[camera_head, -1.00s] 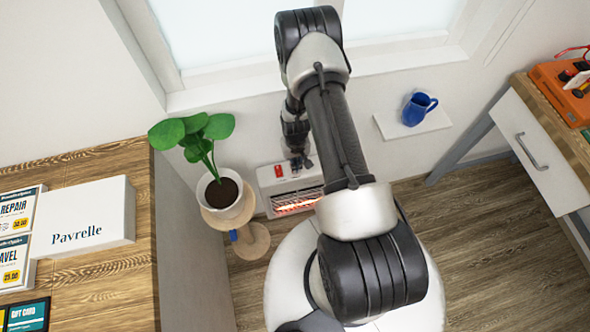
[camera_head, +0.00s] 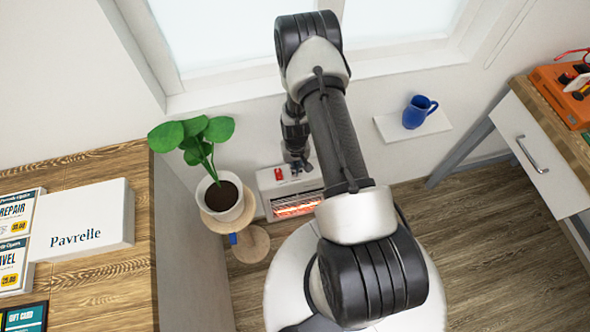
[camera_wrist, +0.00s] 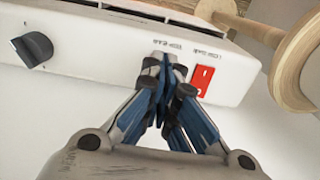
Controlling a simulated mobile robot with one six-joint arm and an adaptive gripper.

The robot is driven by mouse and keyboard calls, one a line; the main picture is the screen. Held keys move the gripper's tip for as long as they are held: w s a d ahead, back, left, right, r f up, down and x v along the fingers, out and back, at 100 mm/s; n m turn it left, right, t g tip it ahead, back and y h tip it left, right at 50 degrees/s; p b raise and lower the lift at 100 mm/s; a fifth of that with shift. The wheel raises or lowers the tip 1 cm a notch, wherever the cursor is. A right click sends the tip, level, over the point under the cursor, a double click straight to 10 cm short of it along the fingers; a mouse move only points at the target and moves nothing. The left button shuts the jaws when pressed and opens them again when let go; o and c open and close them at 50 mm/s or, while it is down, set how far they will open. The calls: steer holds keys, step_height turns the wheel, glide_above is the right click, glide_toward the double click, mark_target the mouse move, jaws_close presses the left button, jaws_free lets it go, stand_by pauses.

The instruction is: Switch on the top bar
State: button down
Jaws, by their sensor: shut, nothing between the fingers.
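The white heater (camera_head: 265,184) stands low by the wall under the window, with an orange glow (camera_head: 297,207) behind its front grille. I cannot tell which bars glow. In the wrist view its white top (camera_wrist: 90,58) carries upside-down labels that seem to read TOP BAR and LOW BAR. A red rocker switch (camera_wrist: 202,80) sits by the LOW BAR label. My gripper (camera_wrist: 172,76) is shut and empty, its tips at the panel by the TOP BAR label. They hide whatever switch is there, and I cannot tell whether they touch it. A black knob (camera_wrist: 32,49) is at the left.
A potted plant (camera_head: 222,196) on a round wooden stand (camera_head: 250,243) is close left of the heater. A blue jug (camera_head: 416,111) stands on a small wall shelf (camera_head: 437,124) to the right. A wooden counter (camera_head: 110,270) is at left, and a drawer desk (camera_head: 535,150) at right.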

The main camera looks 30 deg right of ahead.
steer(key=shift+f+b, duration=0.95)
steer(key=shift+f, duration=0.15)
stand_by(0.8)
steer(key=shift+r, duration=0.1)
steer(key=shift+r+p, duration=2.3)
steer(key=shift+r, duration=1.2)
steer(key=shift+f, duration=0.1)
